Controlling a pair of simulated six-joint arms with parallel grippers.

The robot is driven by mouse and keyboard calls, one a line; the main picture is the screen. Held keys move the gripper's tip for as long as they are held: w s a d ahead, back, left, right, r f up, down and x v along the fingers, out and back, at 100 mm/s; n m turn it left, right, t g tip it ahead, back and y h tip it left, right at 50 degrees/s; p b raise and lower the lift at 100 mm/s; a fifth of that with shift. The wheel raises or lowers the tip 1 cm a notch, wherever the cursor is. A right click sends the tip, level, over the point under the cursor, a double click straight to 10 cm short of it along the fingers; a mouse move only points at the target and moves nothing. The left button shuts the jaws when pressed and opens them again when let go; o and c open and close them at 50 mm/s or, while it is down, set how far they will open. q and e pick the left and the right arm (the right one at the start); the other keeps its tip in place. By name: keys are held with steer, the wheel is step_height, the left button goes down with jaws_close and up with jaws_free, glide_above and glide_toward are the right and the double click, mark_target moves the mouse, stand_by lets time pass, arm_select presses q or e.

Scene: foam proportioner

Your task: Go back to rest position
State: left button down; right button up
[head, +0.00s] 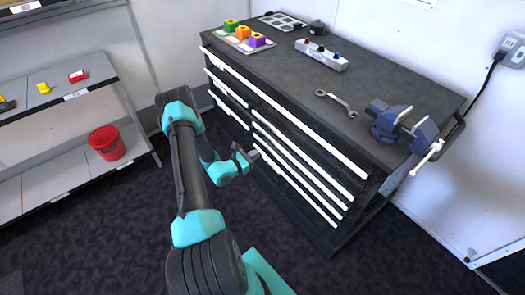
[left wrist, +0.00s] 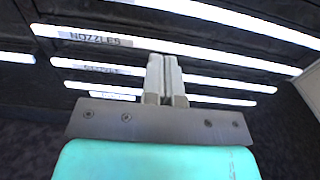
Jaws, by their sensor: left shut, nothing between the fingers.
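My left gripper (head: 250,157) is in front of the dark drawer cabinet (head: 345,235), low beside its drawer fronts. In the left wrist view its two pale fingers (left wrist: 164,75) are together with nothing between them. Behind the fingers are white drawer handles and a label reading "NOZZLES" (left wrist: 95,38). The drawers look shut. I cannot tell whether the fingertips touch the cabinet. My right gripper is not in view.
On the cabinet top are coloured blocks (head: 243,32), a switch box (head: 321,54), a wrench (head: 337,101) and a blue vise (head: 390,120). A shelf (head: 60,100) with a red bucket (head: 107,143) stands left. Dark floor (head: 90,240) is clear between them.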

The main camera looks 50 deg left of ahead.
arm_select(q)
steer(key=shift+s, duration=0.3)
steer(key=s+d+f+m+g+h, duration=0.2)
steer(key=d+m+g+h, duration=0.65)
steer(key=d, duration=1.05)
steer(key=s+d+f+m+g+y, duration=0.1)
steer(key=s+d+m+g+y, duration=0.1)
steer(key=s+d+m+g, duration=1)
steer(key=w+d+r+m+t+y, duration=0.2)
steer(key=w+d+m+t+y, duration=0.1)
steer(key=m, duration=0.9)
steer(key=shift+w+d+r+m+y, duration=0.35)
steer(key=shift+w+y, duration=0.3)
steer(key=shift+w, duration=0.45)
